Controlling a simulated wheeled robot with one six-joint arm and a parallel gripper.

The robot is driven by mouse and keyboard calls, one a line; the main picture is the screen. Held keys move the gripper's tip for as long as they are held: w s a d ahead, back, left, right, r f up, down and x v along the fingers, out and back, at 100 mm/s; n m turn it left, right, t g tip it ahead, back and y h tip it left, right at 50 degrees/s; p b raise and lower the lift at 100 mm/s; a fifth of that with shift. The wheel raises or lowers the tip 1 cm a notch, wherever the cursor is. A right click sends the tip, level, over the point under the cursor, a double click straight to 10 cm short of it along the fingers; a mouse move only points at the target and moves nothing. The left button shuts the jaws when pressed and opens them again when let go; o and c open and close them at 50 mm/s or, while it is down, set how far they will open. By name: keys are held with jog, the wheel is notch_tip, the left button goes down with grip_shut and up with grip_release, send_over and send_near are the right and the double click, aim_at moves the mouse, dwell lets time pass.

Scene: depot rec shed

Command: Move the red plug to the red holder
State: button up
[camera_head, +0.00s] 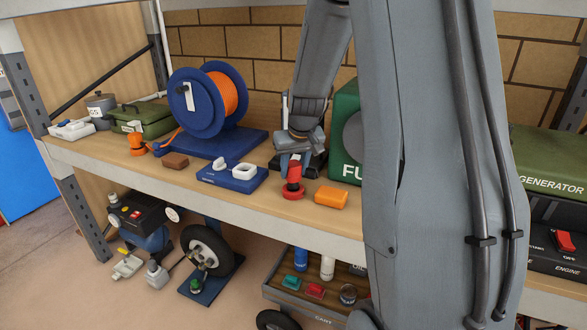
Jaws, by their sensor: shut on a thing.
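The red plug (294,172) is upright in my gripper (295,160), above the middle of the shelf. My gripper points down and is shut on the plug's upper part. The red holder (291,194) is a low round red piece on the wooden shelf (225,196), right below the plug. The plug's dark lower end overlaps the holder in this view. I cannot tell whether it is inside the holder or just over it. My arm hides part of the shelf to the right.
A blue base with white fittings (232,178) stands left of the holder, and an orange block (331,197) stands close on its right. A brown block (175,161), a blue cable reel (192,103) and a green fuel can (344,135) are nearby. Bare shelf lies in front.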

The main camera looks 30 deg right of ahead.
jog(key=shift+f+b, duration=0.6)
jog(key=shift+f, duration=0.5)
jog(key=o, duration=1.1)
jog(key=shift+r, duration=0.1)
jog(key=shift+b+v, duration=0.95)
jog(key=shift+v, duration=2.9)
jog(key=s+a+f+g, duration=0.1)
jog(key=s+a+f, duration=0.2)
jog(key=s+a, duration=0.2)
jog(key=s+a+f+n+g, duration=0.1)
jog(key=s+a+f, duration=0.2)
jog(key=s+a, duration=0.3)
jog(key=s+a+f+n+g, duration=0.1)
jog(key=s+a+f, duration=0.3)
jog(key=s, duration=0.4)
jog(key=shift+s+a+f+y, duration=0.1)
jog(key=shift+s+a+y, duration=0.1)
jog(key=shift+a, duration=0.2)
jog(key=shift+s+a+y, duration=0.1)
jog(key=shift+a+y, duration=0.1)
jog(key=shift+a, duration=0.2)
